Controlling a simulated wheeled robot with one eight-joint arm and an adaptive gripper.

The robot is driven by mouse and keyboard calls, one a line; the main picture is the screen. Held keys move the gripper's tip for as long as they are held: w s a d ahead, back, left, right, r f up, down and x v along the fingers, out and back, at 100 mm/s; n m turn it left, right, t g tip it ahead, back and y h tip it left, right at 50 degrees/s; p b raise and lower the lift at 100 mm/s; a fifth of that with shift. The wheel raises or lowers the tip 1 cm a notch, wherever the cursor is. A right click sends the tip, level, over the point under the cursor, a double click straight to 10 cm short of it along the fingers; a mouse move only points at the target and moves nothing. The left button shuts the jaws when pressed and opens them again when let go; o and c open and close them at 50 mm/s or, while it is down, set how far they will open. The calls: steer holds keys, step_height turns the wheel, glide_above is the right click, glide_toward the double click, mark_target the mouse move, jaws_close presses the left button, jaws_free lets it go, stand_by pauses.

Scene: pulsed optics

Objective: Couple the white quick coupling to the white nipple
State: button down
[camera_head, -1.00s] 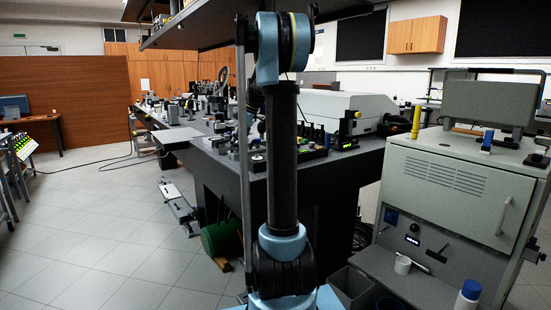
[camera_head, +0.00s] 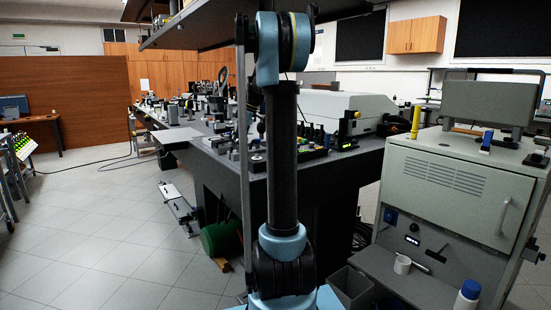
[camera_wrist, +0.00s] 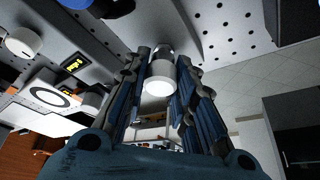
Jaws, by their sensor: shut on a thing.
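My gripper (camera_wrist: 163,66) shows only in the wrist view, with its two dark blue-grey fingers closed around a short cylinder. This cylinder is grey at its far end with a wide white end facing the camera, and looks like the white quick coupling (camera_wrist: 159,86). It sits between the fingers, in front of a grey perforated surface. I cannot tell whether its far end touches anything. I cannot pick out the white nipple in either view. In the head view neither the gripper nor the coupling shows.
The head view shows a dark optical table (camera_head: 235,168) and a grey cabinet (camera_head: 455,190) at right.

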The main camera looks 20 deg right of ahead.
steer(key=shift+r, duration=2.9)
